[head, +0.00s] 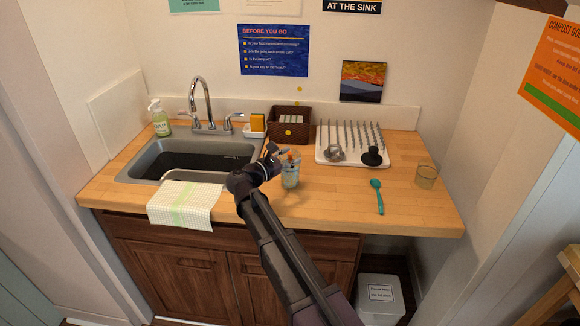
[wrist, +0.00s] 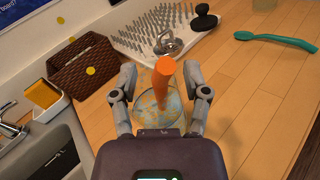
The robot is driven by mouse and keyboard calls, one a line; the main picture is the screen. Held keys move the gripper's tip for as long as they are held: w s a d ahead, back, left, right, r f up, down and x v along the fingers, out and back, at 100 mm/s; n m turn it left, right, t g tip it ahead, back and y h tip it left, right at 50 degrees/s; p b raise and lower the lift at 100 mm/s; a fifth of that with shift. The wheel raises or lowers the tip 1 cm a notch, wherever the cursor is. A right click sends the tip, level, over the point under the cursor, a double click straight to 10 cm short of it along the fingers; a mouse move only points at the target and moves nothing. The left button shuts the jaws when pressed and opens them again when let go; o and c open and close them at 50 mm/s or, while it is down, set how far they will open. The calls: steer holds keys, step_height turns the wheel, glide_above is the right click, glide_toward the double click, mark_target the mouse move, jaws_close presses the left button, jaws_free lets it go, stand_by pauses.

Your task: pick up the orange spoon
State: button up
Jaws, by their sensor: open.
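The orange spoon's handle (wrist: 163,82) stands up out of a clear, blue-tinted cup (wrist: 146,106) in the wrist view. Its lower part is inside the cup and hard to make out. In the head view the cup (head: 290,176) stands on the counter right of the sink, with a bit of orange at its top. My gripper (wrist: 161,80) is open, with one finger on each side of the handle in the picture. I cannot tell whether either finger touches it. In the head view my gripper (head: 279,151) is at the cup's upper left.
A teal spoon (head: 377,196) and a glass (head: 426,176) are on the wooden counter (head: 330,205) at the right. A white drying rack (head: 340,160) and a brown basket (head: 290,134) stand behind. The sink (head: 190,160) is at left, with a towel (head: 183,204) over its front.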

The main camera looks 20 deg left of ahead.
jaws_close()
steer(key=shift+r, duration=0.15)
step_height(320, 180, up, 18)
steer(key=p, duration=1.8)
